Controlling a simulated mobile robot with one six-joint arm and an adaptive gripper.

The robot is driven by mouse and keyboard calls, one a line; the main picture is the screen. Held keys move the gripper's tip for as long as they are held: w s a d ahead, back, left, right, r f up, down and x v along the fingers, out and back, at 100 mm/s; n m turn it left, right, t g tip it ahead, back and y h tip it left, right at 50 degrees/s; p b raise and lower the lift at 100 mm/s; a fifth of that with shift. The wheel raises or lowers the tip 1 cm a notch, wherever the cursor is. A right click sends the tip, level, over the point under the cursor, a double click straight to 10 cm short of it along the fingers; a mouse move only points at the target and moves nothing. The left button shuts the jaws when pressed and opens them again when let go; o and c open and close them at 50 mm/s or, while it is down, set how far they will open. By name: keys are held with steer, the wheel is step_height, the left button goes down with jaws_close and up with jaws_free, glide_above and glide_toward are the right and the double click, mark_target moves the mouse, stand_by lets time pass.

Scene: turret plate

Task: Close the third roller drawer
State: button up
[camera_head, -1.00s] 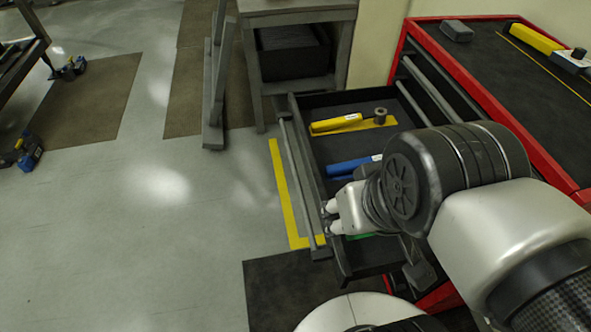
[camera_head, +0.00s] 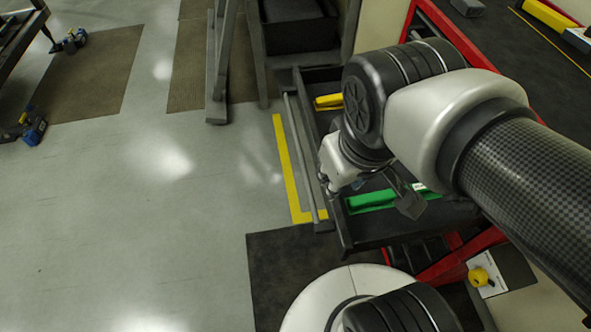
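The open drawer (camera_head: 370,237) of the red and black cabinet sticks out to the left. A long rail handle (camera_head: 299,150) runs along its front. A yellow-handled tool (camera_head: 328,101) and a green tool (camera_head: 372,200) lie inside it; my arm hides the middle. My gripper (camera_head: 333,188) is at the drawer's front, just inside or above the front wall near the handle. Whether it touches the handle, and how its fingers are set, is not clear. Which drawer in the stack this is cannot be made out.
A grey bench (camera_head: 258,62) stands close behind the drawer. The cabinet top (camera_head: 490,50) carries a grey block (camera_head: 467,7). A yellow item (camera_head: 479,277) is at the lower right. Open floor (camera_head: 150,230) lies left of the drawer, beyond a yellow line (camera_head: 290,175).

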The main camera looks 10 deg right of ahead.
steer(key=w+a+f+n+g, duration=0.1)
steer(key=w+a+n, duration=0.1)
steer(key=w+a+f+n+g+h+p, duration=0.1)
steer(key=w+a+n, duration=0.1)
steer(key=n, duration=0.1)
steer(key=w+a+f+n+h, duration=0.1)
steer(key=w+a+f+n, duration=0.1)
steer(key=shift+w+a+g+p, duration=0.25)
steer(key=shift+w+g+p, duration=0.05)
steer(key=shift+g+p, duration=0.1)
steer(key=c, duration=0.5)
steer(key=a+f+n+h, duration=0.1)
steer(key=a+f+n, duration=0.1)
steer(key=f, duration=0.1)
steer(key=w+a+f+n+h+p, duration=0.1)
steer(key=a+f+n, duration=0.1)
steer(key=a+n, duration=0.1)
steer(key=w+a+f+n, duration=0.1)
steer(key=a+f+n, duration=0.1)
steer(key=a+f, duration=0.1)
steer(key=shift+w+f+n+g+h+p, duration=0.25)
steer(key=shift+f+n+g+h+p, duration=0.05)
steer(key=shift+h, duration=0.1)
jaws_close()
steer(key=d+f+b, duration=0.5)
steer(key=d+f, duration=0.3)
steer(key=f, duration=0.1)
steer(key=shift+n, duration=0.3)
